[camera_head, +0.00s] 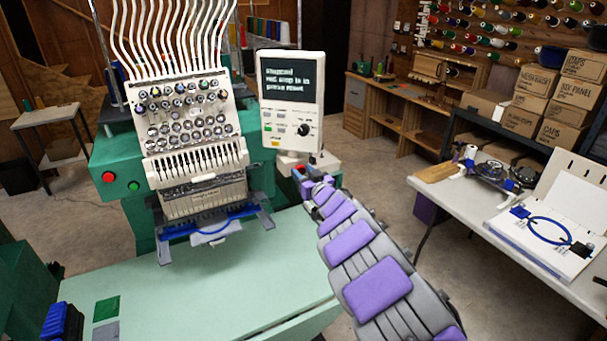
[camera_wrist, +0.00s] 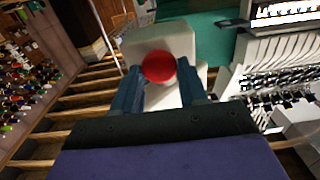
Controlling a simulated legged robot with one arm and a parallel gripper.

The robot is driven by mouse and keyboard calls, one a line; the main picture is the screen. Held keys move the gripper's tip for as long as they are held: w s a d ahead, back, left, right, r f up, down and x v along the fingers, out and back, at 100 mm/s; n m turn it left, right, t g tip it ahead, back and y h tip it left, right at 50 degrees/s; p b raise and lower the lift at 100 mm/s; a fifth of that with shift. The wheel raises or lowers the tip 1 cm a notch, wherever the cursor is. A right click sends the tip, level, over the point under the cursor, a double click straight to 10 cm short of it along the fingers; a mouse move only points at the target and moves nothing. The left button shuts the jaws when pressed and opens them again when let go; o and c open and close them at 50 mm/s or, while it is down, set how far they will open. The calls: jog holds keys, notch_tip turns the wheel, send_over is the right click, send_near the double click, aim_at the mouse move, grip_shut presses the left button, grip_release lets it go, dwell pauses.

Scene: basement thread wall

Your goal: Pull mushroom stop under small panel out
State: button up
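The small panel (camera_head: 292,100) with a dark screen, buttons and a knob stands right of the embroidery machine's head. Its screen text seems to say the red stop is in. The red mushroom stop (camera_wrist: 158,67) shows in the wrist view as a round cap on a pale box (camera_wrist: 160,42). In the head view a bit of red (camera_head: 301,169) shows under the panel, mostly hidden by my gripper (camera_head: 310,183). In the wrist view my gripper (camera_wrist: 159,75) is open, one dark finger on each side of the red cap. Whether the fingers touch it is hard to tell.
The embroidery machine (camera_head: 195,135) with its needle heads stands close on the left, over a pale green table (camera_head: 220,285). Another red button (camera_head: 108,177) is on its green body. A white table (camera_head: 540,250) with hoops stands at right. Floor shows between.

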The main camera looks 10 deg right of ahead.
grip_shut()
jog(key=shift+s+d+r+p, duration=0.15)
jog(key=shift+s+p, duration=0.2)
jog(key=shift+p, duration=0.4)
jog(key=shift+f, duration=0.3)
jog(key=shift+o, duration=1)
grip_release()
jog(key=shift+s, duration=0.15)
jog(key=shift+o, duration=0.7)
jog(key=shift+s+r, duration=0.1)
jog(key=shift+r, duration=0.1)
jog(key=shift+o, duration=0.9)
jog(key=shift+f, duration=0.1)
